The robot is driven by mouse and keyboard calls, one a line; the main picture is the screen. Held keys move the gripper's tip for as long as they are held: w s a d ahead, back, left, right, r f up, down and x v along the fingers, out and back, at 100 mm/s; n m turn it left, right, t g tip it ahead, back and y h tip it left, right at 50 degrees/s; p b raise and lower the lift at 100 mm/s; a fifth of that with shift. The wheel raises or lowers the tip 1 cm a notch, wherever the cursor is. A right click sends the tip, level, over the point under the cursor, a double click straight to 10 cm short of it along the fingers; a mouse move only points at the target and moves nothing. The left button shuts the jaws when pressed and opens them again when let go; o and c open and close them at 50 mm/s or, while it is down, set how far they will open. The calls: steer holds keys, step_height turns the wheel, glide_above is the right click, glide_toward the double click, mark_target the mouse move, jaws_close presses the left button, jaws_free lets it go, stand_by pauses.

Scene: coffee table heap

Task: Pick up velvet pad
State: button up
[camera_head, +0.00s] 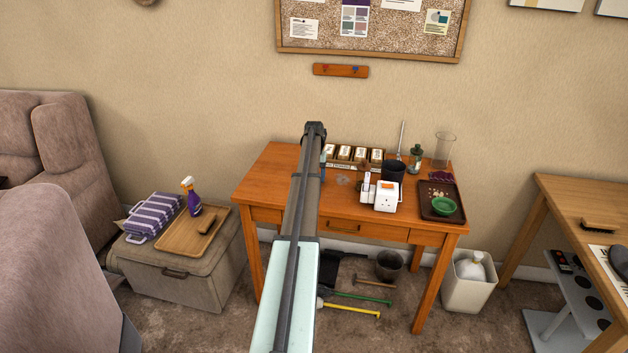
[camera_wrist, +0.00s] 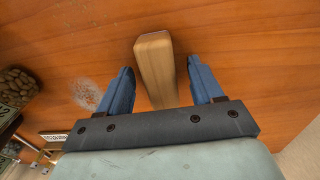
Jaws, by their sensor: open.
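In the wrist view a pale wooden block (camera_wrist: 154,55), long with a rounded end, sits on the orange-brown tabletop between the two blue fingers of my gripper (camera_wrist: 160,70). The fingers stand apart, one on each side, with gaps to it. It may be the velvet pad's wooden back, but no velvet face shows. In the head view my arm hides this spot, and only a bit of my gripper (camera_head: 323,161) shows over the wooden table (camera_head: 275,173).
A grey smudge (camera_wrist: 87,95) lies left of the block. The head view shows a labelled box row (camera_head: 352,154), a black cup (camera_head: 392,173), a white socket block (camera_head: 385,196), a dark tray (camera_head: 428,213) with a green bowl (camera_head: 443,206), and a glass beaker (camera_head: 443,147).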

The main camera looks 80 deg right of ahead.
steer(key=shift+f, duration=0.25)
stand_by(0.4)
steer(key=shift+c, duration=0.4)
steer(key=c, duration=1)
step_height(320, 180, up, 10)
steer(key=shift+r, duration=0.25)
